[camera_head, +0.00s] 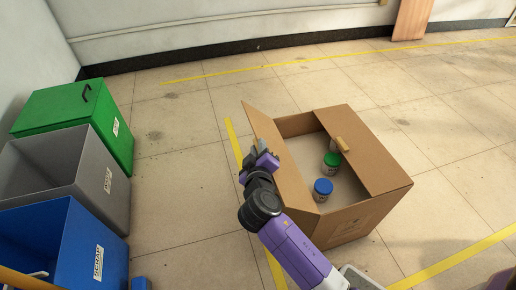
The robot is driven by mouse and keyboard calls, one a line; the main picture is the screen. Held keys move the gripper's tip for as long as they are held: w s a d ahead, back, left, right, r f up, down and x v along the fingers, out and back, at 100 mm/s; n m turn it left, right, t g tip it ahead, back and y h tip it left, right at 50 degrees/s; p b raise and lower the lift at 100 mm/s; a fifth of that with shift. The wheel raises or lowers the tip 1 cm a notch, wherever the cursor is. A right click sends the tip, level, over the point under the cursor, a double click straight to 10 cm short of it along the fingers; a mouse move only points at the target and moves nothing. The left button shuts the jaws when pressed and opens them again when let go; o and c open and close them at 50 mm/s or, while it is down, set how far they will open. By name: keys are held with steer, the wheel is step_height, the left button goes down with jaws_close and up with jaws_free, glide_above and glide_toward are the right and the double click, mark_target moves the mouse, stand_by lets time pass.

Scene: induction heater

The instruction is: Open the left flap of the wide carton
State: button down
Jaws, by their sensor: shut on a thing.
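The wide carton (345,222) stands on the floor at centre right, with its top partly uncovered. Its left flap (290,177) is raised and leans outward to the left of the opening. The right flap (365,148) lies over the right part of the carton, with a small tan tab on its inner edge. My gripper (261,153) is at the outer edge of the left flap and is shut on it. The fingertips are small in this view and the exact grip is partly hidden.
Inside the carton are a green-lidded jar (331,161) and a blue-lidded jar (323,188). Green (110,130), grey (100,195) and blue (90,255) bins stand at the left. Floor between the bins and carton is clear, crossed by yellow tape.

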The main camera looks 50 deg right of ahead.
steer(key=s+d+r+m+p, duration=0.1)
steer(key=p, duration=0.1)
steer(key=d+r+m+y+p, duration=0.1)
steer(key=p, duration=0.2)
steer(key=s+d+r+p, duration=0.1)
steer(key=r+p, duration=0.1)
steer(key=shift+s+d+m+y, duration=0.35)
steer(key=shift+m+y, duration=0.05)
steer(key=shift+s+d+r+p, duration=0.2)
steer(key=shift+s+d+p, duration=0.3)
steer(key=shift+d+p, duration=0.25)
steer(key=c, duration=1.4)
jaws_free()
steer(key=shift+d, duration=0.1)
steer(key=shift+o, duration=0.2)
steer(key=shift+s+a+r, duration=0.25)
steer(key=shift+s+a, duration=0.05)
steer(key=shift+a, duration=0.15)
steer(key=v, duration=0.6)
steer(key=shift+s+a+p, duration=0.2)
steer(key=shift+s+p, duration=0.1)
steer(key=shift+s, duration=0.05)
